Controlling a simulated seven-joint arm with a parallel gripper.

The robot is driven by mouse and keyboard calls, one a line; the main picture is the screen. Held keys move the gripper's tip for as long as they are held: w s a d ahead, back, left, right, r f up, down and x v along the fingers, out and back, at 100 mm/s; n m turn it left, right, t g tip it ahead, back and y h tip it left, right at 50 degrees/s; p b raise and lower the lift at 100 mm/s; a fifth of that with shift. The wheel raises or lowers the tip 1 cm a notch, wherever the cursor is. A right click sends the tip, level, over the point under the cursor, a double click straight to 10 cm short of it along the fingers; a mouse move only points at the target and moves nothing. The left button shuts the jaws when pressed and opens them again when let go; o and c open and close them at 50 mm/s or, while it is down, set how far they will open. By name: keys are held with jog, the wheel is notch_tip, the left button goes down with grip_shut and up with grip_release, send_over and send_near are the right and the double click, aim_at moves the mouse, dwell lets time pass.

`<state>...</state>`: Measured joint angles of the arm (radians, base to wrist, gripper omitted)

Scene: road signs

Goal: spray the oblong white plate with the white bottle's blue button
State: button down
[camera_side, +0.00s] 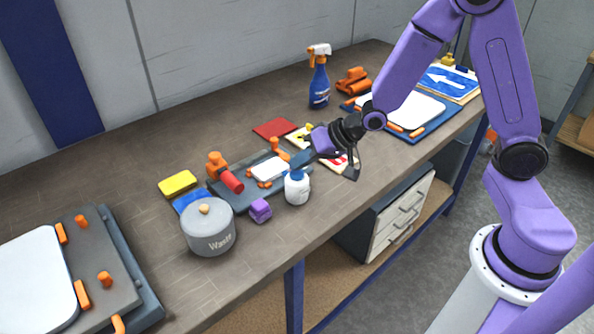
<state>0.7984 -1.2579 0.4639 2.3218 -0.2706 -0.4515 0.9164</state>
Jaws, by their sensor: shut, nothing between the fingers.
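The white bottle (297,190) stands upright on the bench, and its blue button (296,173) is on top. A small oblong white plate (270,168) lies on a dark grey fixture (243,194) with orange clamps, just behind and left of the bottle. My gripper (300,159) is shut and empty. It appears in the picture just above the bottle's top and to the right of the plate. I cannot tell whether it touches anything. The fingertips are small and dark here.
A blue spray bottle (319,85) is behind. Larger white plates lie on fixtures at left (35,285) and right (415,108).

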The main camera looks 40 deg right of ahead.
aim_at(301, 172)
jog(key=shift+f, duration=0.2)
jog(key=shift+r, duration=0.8)
notch_tip(301, 172, up, 6)
dwell(0.9)
dwell(2.4)
